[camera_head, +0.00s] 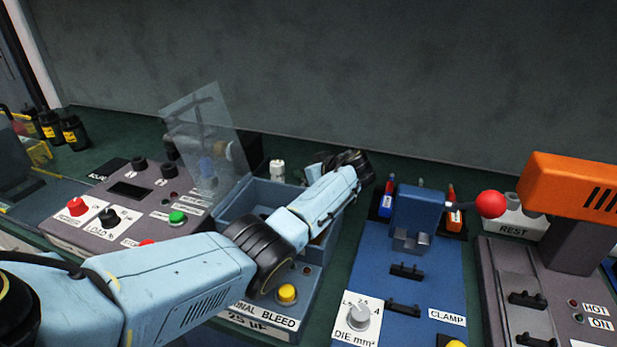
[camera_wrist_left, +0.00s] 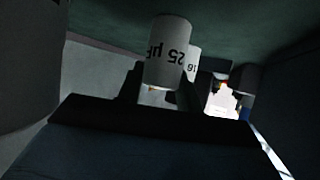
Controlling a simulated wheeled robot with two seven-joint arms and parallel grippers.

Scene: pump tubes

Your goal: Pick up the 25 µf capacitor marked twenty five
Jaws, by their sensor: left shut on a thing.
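The 25 µF capacitor (camera_wrist_left: 168,52) is a white cylinder whose printed "25 µF" reads upside down in the left wrist view. My left gripper (camera_wrist_left: 160,90) is shut on it, with a dark finger on each side of its lower end in that view. In the head view my left arm reaches over the bench, and its forearm and wrist hide the gripper and this capacitor. My right gripper is in neither view.
A second white cylinder (camera_wrist_left: 194,62) stands just behind the held one. A small white cylinder (camera_head: 277,170) stands near a blue-grey open box (camera_head: 262,192). A blue clamp fixture (camera_head: 418,215) with a red-knobbed lever is to the right. A clear raised shield (camera_head: 205,135) stands left.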

